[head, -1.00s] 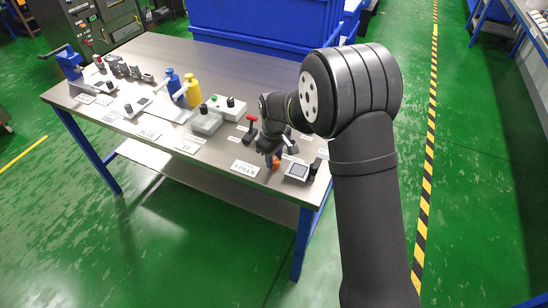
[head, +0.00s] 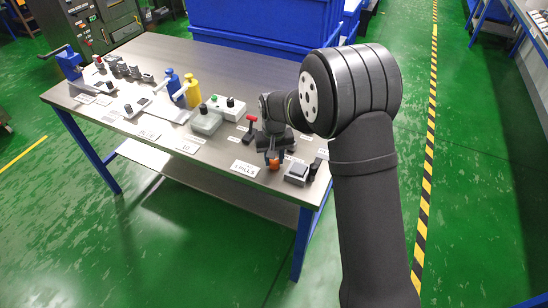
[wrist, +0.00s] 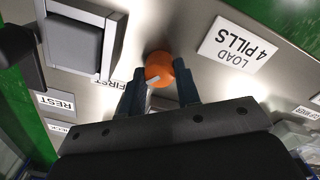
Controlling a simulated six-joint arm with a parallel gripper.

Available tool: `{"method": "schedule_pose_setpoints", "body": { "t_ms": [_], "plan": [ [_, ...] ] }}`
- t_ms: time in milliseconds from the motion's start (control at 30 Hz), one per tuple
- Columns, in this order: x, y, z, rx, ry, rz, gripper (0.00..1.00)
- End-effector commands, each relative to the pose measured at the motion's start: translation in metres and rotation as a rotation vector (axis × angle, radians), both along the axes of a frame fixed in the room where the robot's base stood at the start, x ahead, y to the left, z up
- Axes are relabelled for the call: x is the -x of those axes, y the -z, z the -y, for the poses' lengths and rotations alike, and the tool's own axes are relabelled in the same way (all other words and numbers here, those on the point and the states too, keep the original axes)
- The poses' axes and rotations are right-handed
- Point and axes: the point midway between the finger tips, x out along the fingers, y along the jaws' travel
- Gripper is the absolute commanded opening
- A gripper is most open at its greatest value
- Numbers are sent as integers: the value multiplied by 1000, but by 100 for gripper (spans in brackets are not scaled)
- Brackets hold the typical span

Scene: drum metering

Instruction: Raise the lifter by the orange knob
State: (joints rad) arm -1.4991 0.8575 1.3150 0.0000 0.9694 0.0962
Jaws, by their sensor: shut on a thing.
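The orange knob (head: 273,164) is near the front right of the table. It also shows in the wrist view (wrist: 158,66), between the two finger ends of my gripper (wrist: 157,84). My gripper (head: 271,155) is shut on the knob from the table's far side. A grey square block (wrist: 74,46) in a light frame is left of the knob in the wrist view, and looks like the lifter. In the head view this block (head: 298,170) is right of the knob and stands up from its frame. Any link between knob and block is hidden.
A label reading "LOAD 4 PILLS" (wrist: 238,43) lies beside the knob. A black upright post (head: 314,167) stands right of the block, and a red-topped lever (head: 250,124) stands left of my gripper. Blue and yellow bottles (head: 193,92) stand farther left. Open floor lies before the table.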

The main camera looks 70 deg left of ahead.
Motion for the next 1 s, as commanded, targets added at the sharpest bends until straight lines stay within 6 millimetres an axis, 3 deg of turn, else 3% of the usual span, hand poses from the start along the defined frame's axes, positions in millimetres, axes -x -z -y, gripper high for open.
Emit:
{"method": "schedule_pose_setpoints", "body": {
  "t_ms": [1000],
  "plan": [
    [-1, 0, 0, -2, 906, 0, 7]
  ]
}}
